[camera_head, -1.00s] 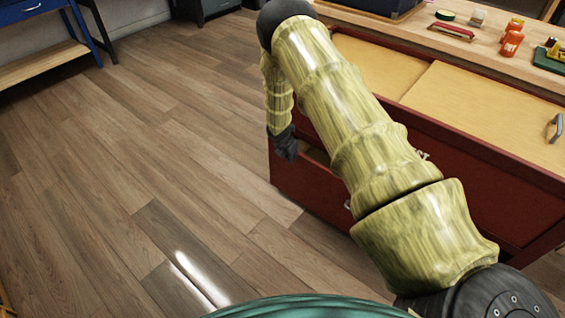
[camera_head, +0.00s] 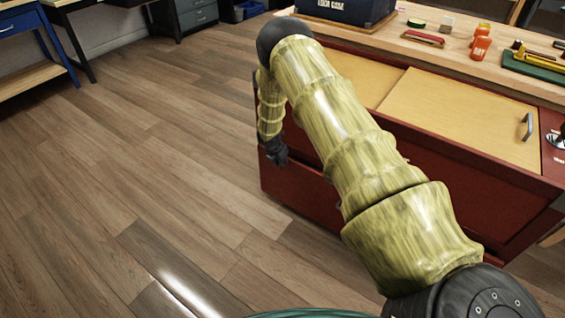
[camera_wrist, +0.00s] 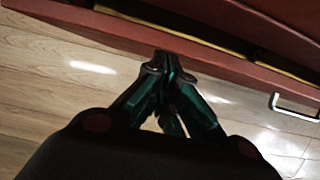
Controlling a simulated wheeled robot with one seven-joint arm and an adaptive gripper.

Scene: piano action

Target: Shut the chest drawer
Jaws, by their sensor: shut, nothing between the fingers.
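The red chest (camera_head: 470,185) stands at the right in the head view, with pale panels on top. Its drawer (camera_head: 298,190) is low on the front, partly hidden behind my arm. The wrist view shows the drawer front (camera_wrist: 90,32) as a red band, with a dark gap and a yellowish strip behind it, so the drawer looks slightly open. A silver handle (camera_wrist: 296,115) shows at the right. My gripper (camera_wrist: 166,62) is shut and empty, its tips at the drawer front's edge; I cannot tell whether they touch. It hangs by the chest's left end in the head view (camera_head: 277,153).
A wooden bench (camera_head: 400,45) behind the chest holds a dark case (camera_head: 340,12), orange bottles (camera_head: 480,45) and a green tray (camera_head: 535,68). A blue table (camera_head: 20,25) and a dark cabinet (camera_head: 190,15) stand at the back left. The wooden floor at left is clear.

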